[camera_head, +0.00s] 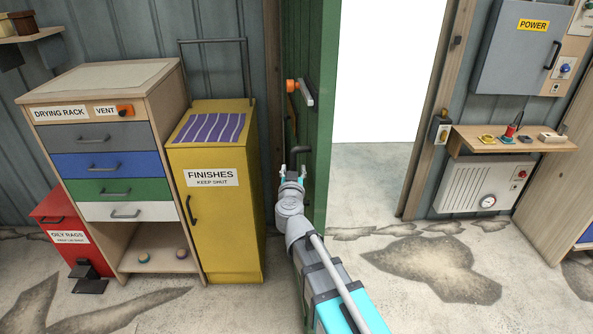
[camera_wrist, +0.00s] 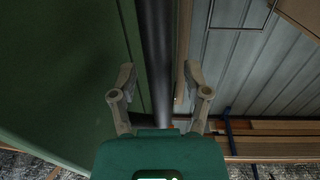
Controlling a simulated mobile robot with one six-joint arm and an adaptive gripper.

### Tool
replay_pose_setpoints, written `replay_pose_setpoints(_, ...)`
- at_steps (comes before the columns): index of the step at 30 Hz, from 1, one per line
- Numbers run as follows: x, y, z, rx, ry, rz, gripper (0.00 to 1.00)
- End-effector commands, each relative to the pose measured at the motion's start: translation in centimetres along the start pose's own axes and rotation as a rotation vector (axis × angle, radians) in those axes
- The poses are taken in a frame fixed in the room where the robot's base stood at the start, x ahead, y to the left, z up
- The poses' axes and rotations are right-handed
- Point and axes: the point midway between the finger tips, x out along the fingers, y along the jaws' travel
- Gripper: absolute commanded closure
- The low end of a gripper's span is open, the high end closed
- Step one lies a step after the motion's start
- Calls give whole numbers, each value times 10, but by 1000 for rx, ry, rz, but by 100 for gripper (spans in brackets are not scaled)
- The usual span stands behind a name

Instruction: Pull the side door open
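The green side door (camera_head: 325,100) stands swung open into the room, left of the bright doorway. It carries an orange knob-like part with a light lever (camera_head: 304,92) and a dark pull handle (camera_head: 291,133) below. My gripper (camera_head: 292,172) is just below the handle, beside the door's face. In the wrist view, the fingers of my gripper (camera_wrist: 160,85) are spread apart. A dark upright bar (camera_wrist: 158,50) runs between them, next to the green door (camera_wrist: 60,70); I cannot tell whether it is the handle, and I see no finger closed on it.
A yellow finishes cabinet (camera_head: 213,210) and a drying rack (camera_head: 112,150) stand left of the door. A small shelf (camera_head: 480,140) and a power box (camera_head: 515,55) are on the wall to the right. The doorway (camera_head: 385,90) and the floor before it are clear.

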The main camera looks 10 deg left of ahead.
Motion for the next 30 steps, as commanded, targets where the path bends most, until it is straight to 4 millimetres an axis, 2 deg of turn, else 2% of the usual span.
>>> replay_pose_setpoints(11, -6, 0, 0, 1, 0, 0, 38)
replay_pose_setpoints(17, -24, 1, 0, 1, 0, 0, 38)
replay_pose_setpoints(24, -54, 1, 0, 1, -1, -2, 38)
replay_pose_setpoints(30, -71, 1, 0, 0, -1, 0, 38)
